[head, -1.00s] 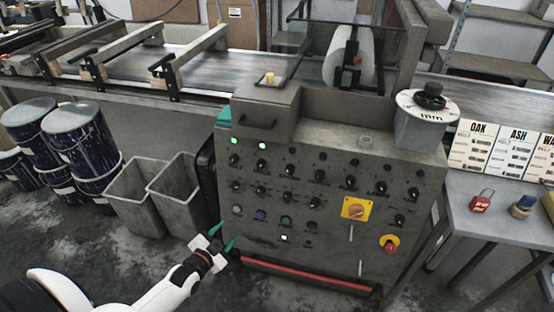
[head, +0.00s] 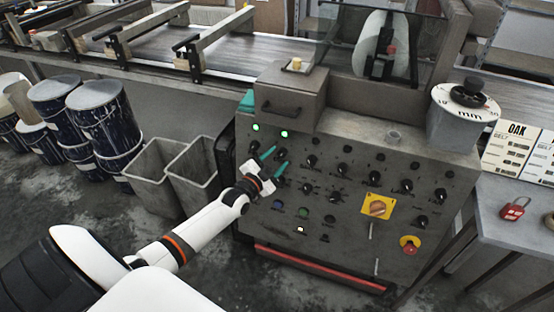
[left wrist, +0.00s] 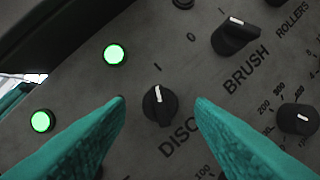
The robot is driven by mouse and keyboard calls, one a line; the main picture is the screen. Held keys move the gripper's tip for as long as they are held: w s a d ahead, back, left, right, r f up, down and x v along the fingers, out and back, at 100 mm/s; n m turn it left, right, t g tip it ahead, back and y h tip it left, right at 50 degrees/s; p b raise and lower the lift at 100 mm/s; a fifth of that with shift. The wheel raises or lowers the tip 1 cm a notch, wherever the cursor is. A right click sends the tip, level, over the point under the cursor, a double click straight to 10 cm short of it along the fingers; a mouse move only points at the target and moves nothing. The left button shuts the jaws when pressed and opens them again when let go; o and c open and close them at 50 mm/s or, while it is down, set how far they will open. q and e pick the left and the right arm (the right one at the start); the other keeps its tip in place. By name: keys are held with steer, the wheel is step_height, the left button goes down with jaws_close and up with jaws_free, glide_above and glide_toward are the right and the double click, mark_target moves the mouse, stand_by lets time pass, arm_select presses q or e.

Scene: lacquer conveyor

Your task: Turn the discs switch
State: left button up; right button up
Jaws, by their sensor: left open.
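The discs switch (left wrist: 160,105) is a round black knob with a white mark, on the grey panel in the left wrist view. Its mark points up, roughly toward an "I". The DISCS label beside it is partly covered by a fingertip. My left gripper (head: 273,158) has teal fingers and is at the upper left of the control panel (head: 345,225) in the head view. In the left wrist view the open fingers (left wrist: 160,101) stand on either side of the knob with gaps. Contact cannot be told. In the head view the gripper hides the switch area.
The brush switch (left wrist: 236,36) and another black knob (left wrist: 298,119) are close by. Two lit green lamps (left wrist: 115,54) (left wrist: 42,121) are at the left. Grey bins (head: 193,178) stand left.

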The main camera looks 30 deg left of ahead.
arm_select(q)
steer(key=shift+w, duration=0.5)
steer(key=shift+c, duration=0.2)
steer(key=c, duration=0.9)
arm_select(e)
steer(key=shift+w+a, duration=0.1)
steer(key=shift+a, duration=0.3)
